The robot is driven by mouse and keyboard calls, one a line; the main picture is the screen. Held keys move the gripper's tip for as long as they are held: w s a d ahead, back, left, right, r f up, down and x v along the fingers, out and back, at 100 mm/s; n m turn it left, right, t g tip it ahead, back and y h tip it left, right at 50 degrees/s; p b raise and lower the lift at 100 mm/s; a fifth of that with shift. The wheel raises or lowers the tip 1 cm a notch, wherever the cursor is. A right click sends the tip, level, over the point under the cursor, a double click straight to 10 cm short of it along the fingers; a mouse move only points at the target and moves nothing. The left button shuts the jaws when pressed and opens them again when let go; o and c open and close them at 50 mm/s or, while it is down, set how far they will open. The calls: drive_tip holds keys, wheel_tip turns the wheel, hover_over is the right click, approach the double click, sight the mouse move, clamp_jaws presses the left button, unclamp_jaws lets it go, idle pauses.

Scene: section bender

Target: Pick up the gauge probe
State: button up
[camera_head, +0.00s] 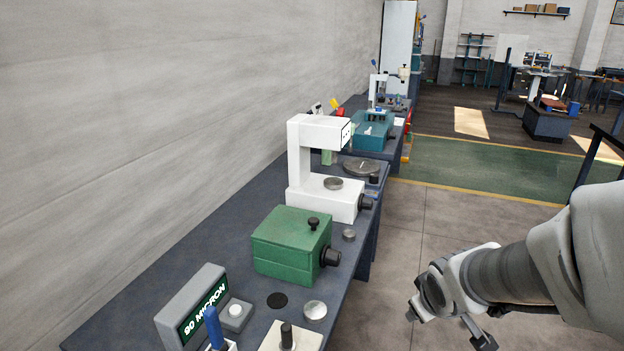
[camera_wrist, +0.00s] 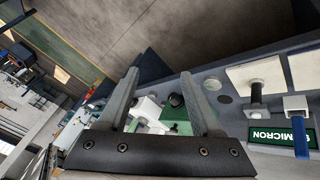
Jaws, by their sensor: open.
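A blue upright handle on a white block, probably the gauge probe (camera_head: 212,327), stands at the bottom left of the head view, in front of the grey display (camera_head: 192,307) reading 90 MICRON. The handle also shows at the right of the wrist view (camera_wrist: 301,141), beside the display (camera_wrist: 270,133). The frame edge cuts off its base in the head view. My gripper (camera_head: 448,328) is off the bench's right side, above the floor and apart from the probe. In the wrist view my gripper (camera_wrist: 158,75) has its fingers spread, with nothing held between them.
A cream plate with a black post (camera_head: 287,337), a metal disc (camera_head: 315,310), a green box (camera_head: 290,245) and a white C-shaped stand (camera_head: 325,195) line the dark bench (camera_head: 190,250). A wall (camera_head: 150,110) bounds the left. Open floor (camera_head: 425,240) lies right.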

wheel_tip(320, 180, down, 6)
drive_tip(key=w+a+n+y+p, duration=0.2)
drive_tip(key=w+n, duration=0.1)
drive_tip(key=n+t+y+p, duration=0.2)
drive_tip(key=n+y, duration=0.1)
drive_tip(key=y, duration=0.7)
approach(282, 326)
drive_tip(key=f+b, duration=0.1)
drive_tip(key=b, duration=0.2)
drive_tip(key=w+a+b, duration=0.1)
drive_tip(key=b, duration=0.3)
drive_tip(key=shift+w+a+f, duration=0.15)
drive_tip(key=shift+a+f, duration=0.05)
drive_tip(key=shift+f, duration=0.2)
drive_tip(key=x, duration=0.4)
drive_tip(key=shift+w+a+r, duration=0.1)
drive_tip(key=shift+a, duration=0.25)
drive_tip(key=shift+g, duration=0.3)
drive_tip(key=shift+w+d+x, duration=0.15)
drive_tip(key=shift+x, duration=1.25)
drive_tip(key=shift+w+d+x, duration=0.1)
drive_tip(key=shift+w+x, duration=0.05)
drive_tip(key=shift+x, duration=1.3)
clamp_jaws()
